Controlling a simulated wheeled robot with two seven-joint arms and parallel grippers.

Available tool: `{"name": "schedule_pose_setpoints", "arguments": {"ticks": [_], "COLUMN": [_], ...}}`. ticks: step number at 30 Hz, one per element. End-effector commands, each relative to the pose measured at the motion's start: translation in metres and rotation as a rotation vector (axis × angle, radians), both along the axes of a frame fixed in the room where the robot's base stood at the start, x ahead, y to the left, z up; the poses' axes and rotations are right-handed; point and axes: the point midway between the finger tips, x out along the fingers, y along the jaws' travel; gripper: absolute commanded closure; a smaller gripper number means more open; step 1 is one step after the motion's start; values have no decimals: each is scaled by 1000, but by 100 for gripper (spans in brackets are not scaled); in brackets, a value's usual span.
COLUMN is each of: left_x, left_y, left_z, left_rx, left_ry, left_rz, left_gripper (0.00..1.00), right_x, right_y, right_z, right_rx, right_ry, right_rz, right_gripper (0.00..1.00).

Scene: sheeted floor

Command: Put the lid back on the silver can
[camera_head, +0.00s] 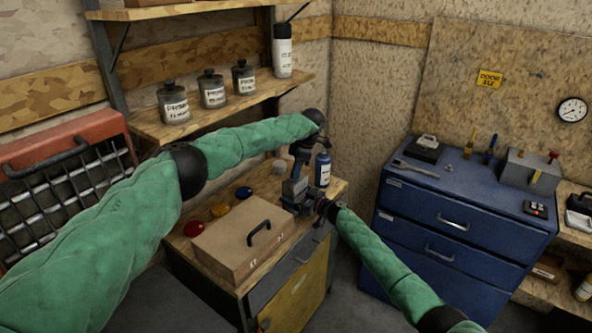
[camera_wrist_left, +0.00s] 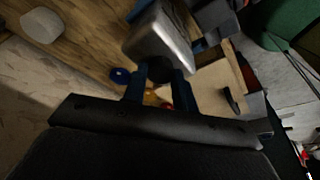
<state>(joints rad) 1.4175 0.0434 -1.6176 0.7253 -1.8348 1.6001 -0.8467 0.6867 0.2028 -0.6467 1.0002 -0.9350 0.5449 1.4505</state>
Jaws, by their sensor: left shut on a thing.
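My left gripper (camera_head: 298,172) reaches down over the small wooden-topped cabinet. In the left wrist view its blue fingers (camera_wrist_left: 159,85) are shut on a dark knob (camera_wrist_left: 157,69) at the end of a silver piece, which I take as the lid on or against the silver can (camera_wrist_left: 165,38). Whether lid and can are seated together is not clear. In the head view a grey metal body, likely the can (camera_head: 295,187), shows below the left gripper. My right gripper (camera_head: 303,203) comes in from the right beside it; its fingers are too small and overlapped to read.
A box with a black handle (camera_head: 240,238) stands on the cabinet, with red (camera_head: 194,229), yellow (camera_head: 220,210) and blue (camera_head: 243,193) round pieces behind it. A blue bottle (camera_head: 322,169) and a pale round piece (camera_head: 279,166) are close by. Grey jars (camera_head: 212,92) line the shelf.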

Motion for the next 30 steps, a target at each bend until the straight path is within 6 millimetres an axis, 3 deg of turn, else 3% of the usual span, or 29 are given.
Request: {"name": "schedule_pose_setpoints", "arguments": {"ticks": [9,13,18,27,28,30], "left_x": [0,-1,-1,-1,-1,-1], "left_y": [5,5,5,5,5,4], "left_z": [2,2,2,2,2,2], "left_rx": [3,1,3,4,4,3], "left_ry": [-7,-7,-7,-6,-7,-5], "left_rz": [-585,-763,-874,-883,-882,-882], "left_gripper": [93,93,93,93,68,55], "right_x": [-1,-2,-2,-2,-2,-2], "right_y": [1,1,1,1,2,1], "right_z": [-1,-1,-1,-1,-1,-2], "right_rx": [-1,-1,-2,-2,-2,-2], "right_ry": [-2,-2,-1,-1,-1,-1], "right_rz": [4,4,5,5,5,5], "right_gripper": [77,77,77,77,77,77]}}
